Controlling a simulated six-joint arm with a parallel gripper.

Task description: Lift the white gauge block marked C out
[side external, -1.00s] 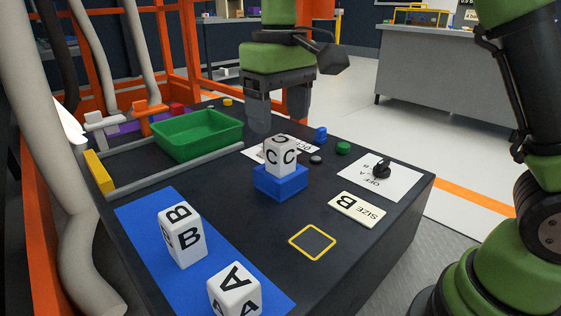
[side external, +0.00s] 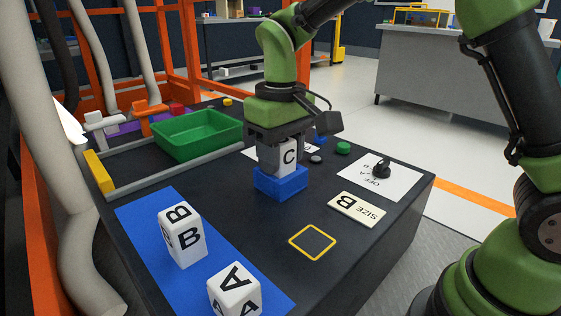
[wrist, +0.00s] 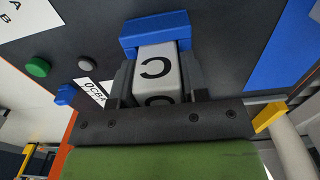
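The white gauge block marked C (side external: 289,157) stands upright on a blue base (side external: 281,184) near the middle of the dark table. My gripper (side external: 286,160) is down over it, with one finger on each side. In the wrist view the block (wrist: 158,68) fills the space between the fingers of my gripper (wrist: 160,72), which appear closed against its sides. Its lower end meets the blue base (wrist: 155,32), with no clear gap. My gripper hides the block's top in the side view.
White blocks B (side external: 182,236) and A (side external: 235,290) stand on a blue mat (side external: 147,222). A green tray (side external: 198,137) lies behind left. A SIZE B plate (side external: 357,206), a yellow-outlined square (side external: 312,243) and a black knob (side external: 381,167) are to the right.

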